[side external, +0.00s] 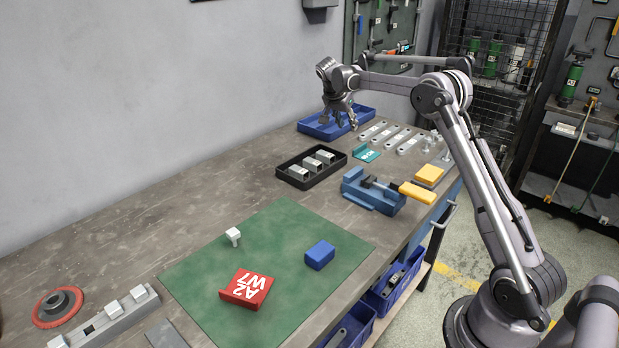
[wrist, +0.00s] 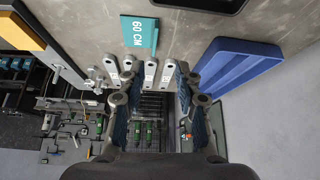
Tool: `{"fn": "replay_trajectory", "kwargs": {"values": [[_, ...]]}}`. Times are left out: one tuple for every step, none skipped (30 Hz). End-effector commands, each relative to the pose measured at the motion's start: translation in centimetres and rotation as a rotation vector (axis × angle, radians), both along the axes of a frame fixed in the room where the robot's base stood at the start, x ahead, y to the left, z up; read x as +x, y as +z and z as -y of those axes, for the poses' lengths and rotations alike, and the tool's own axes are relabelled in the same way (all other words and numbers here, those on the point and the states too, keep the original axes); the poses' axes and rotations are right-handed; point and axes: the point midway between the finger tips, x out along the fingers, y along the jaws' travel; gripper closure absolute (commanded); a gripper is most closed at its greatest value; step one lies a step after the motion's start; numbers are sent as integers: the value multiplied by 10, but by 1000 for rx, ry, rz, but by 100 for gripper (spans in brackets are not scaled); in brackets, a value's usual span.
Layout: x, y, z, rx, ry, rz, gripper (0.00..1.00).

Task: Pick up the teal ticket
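The teal ticket (side external: 366,153) lies on the bench between the black tray and the galvanized brackets. It also shows at the top of the wrist view (wrist: 140,34), with white "60 CM" lettering. My gripper (side external: 339,123) is raised over the far end of the bench, in front of or above the blue tray. It is open, its fingers spread with nothing between them. It is apart from the ticket, which lies nearer the side camera. In the wrist view the open fingers (wrist: 155,80) lie below the ticket in the picture. The ticket's face is not covered.
Galvanized brackets (side external: 397,137) lie right of the ticket. A black tray (side external: 288,178) holds metal blocks at its left. A blue tray (side external: 308,128) stands by the wall. A blue vise (side external: 372,195) and a yellow block (side external: 429,174) are nearer. A green mat (side external: 210,262) lies in front.

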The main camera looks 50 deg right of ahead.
Motion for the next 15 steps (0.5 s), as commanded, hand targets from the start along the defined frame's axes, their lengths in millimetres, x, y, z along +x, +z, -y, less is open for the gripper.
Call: {"fn": "replay_trajectory", "kwargs": {"values": [[1,-8,10,-6,-33,1,66],[1,-11,14,-9,-50,2,66],[1,-15,19,-12,-67,3,66],[1,-17,21,-14,-78,5,66],[1,-19,24,-16,-87,6,66],[1,-21,26,-18,-96,7,66],[1,-22,28,-19,-99,7,66],[1,-24,29,-20,-102,7,66],[1,-28,32,-20,-104,8,66],[1,-31,34,-20,-105,7,66],[1,-35,36,-20,-106,7,66],[1,-40,39,-20,-106,7,66],[1,-44,42,-20,-106,7,66],[1,-48,45,-20,-105,7,66],[1,-53,48,-20,-105,7,66]]}}
